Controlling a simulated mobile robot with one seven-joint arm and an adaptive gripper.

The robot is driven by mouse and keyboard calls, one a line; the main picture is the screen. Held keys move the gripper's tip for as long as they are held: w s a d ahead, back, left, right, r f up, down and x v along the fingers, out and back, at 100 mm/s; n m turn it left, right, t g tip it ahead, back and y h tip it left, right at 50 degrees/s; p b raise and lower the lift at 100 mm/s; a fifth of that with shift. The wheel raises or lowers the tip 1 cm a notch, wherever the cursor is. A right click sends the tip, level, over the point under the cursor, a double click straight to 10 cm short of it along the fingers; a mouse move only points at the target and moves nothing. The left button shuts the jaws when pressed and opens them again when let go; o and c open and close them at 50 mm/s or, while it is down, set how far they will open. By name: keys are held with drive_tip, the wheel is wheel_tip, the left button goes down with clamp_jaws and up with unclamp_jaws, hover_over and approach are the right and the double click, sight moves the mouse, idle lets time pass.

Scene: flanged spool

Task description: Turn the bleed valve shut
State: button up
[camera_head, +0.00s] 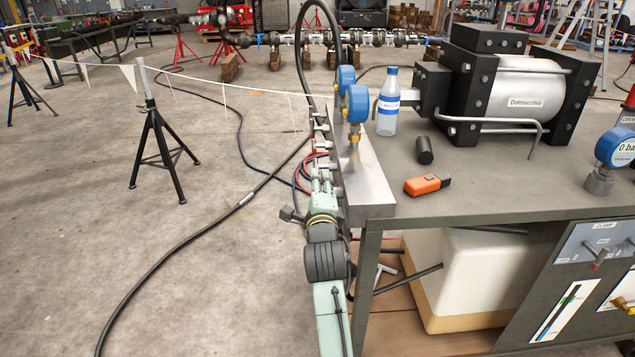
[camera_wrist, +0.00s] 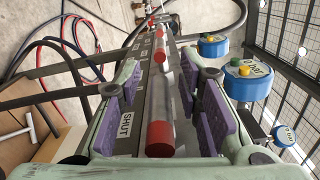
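In the wrist view a grey round bar (camera_wrist: 160,100) with a red near end (camera_wrist: 160,138) runs away from me, with more red farther along it. It looks like the valve handle. It lies between the purple pads of my gripper (camera_wrist: 162,108), which is open with a visible gap on each side. A white "SHUT" label (camera_wrist: 125,125) is on the metal left of the bar. In the head view my gripper (camera_head: 322,178) is beside the left side of the metal manifold block (camera_head: 368,180); the handle cannot be made out there. The valve's body is hidden.
Blue gauges (camera_head: 357,103) stand on the block; they show right of my gripper in the wrist view (camera_wrist: 248,80). The bench (camera_head: 490,185) holds a bottle (camera_head: 388,103), black cylinder (camera_head: 425,150), orange object (camera_head: 425,185) and large pump (camera_head: 510,88). Hoses (camera_head: 200,235) lie on the left floor.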

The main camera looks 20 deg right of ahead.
drive_tip(key=shift+w, duration=0.2)
clamp_jaws()
idle(0.3)
